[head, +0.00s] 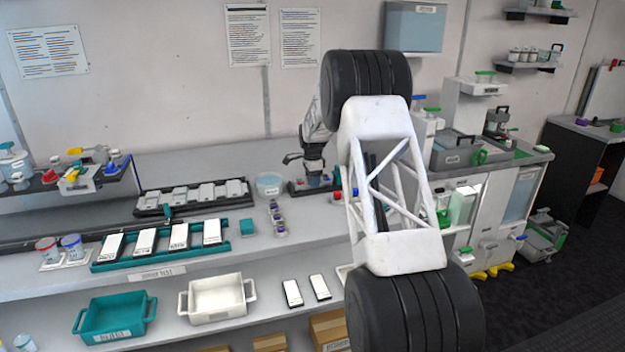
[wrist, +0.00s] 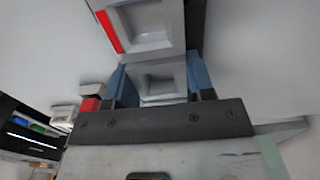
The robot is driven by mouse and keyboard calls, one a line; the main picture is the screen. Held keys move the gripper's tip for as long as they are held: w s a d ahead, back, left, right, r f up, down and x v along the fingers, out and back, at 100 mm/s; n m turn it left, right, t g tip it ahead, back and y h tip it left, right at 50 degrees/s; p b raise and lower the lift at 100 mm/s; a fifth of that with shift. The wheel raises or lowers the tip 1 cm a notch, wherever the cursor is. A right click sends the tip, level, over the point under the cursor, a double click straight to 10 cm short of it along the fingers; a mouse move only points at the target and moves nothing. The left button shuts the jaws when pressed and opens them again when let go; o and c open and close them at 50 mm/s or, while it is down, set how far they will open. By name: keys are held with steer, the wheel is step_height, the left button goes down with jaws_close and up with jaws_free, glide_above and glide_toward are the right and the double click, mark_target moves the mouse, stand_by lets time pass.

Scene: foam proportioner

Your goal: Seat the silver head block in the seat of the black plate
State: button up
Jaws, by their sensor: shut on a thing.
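My gripper (wrist: 160,86) is shut on a silver-grey block (wrist: 163,84) with a square hollow, taken to be the silver head block. The block sits between the two blue-grey fingers in the wrist view. In the head view, my gripper (head: 314,178) is low over the back of the counter, and the block cannot be made out. A dark low plate (head: 298,187), probably the black plate, shows beside the gripper there. Its seat is hidden, and I cannot tell whether the block touches it.
A larger grey hollow part with a red stripe (wrist: 145,25) is just beyond the fingers. A clear tub (head: 269,185) stands left of the gripper. Small purple-topped vials (head: 277,218) stand in front. A black rack (head: 190,197) lies further left. My arm hides the counter at right.

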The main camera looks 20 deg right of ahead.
steer(key=o, duration=1.6)
steer(key=shift+r, duration=0.1)
steer(key=shift+r, duration=3.9)
steer(key=shift+r, duration=0.1)
